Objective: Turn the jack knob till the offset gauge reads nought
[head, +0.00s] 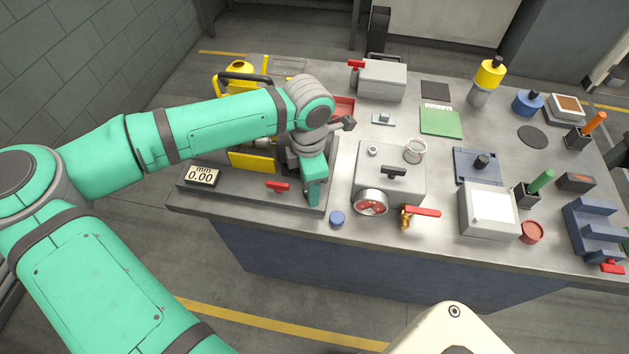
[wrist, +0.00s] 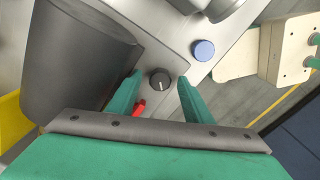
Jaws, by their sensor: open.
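The offset gauge (head: 201,176) is a small display at the left end of the dark base plate in the head view, and it reads 0.00 mm. The jack knob (wrist: 160,82) is a small dark round knob with a white pointer mark in the wrist view. My gripper (wrist: 158,88) is open, with one green finger on each side of the knob and a visible gap on both sides. In the head view my gripper (head: 313,195) points down at the right end of the base plate and hides the knob.
A red lever (head: 278,187) sits on the base plate just left of my gripper. A blue cap (head: 337,218) lies on the bench to the right. A grey box with a dial (head: 370,202) and a red-handled valve (head: 421,212) stand farther right. Yellow pump parts (head: 252,162) are behind my arm.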

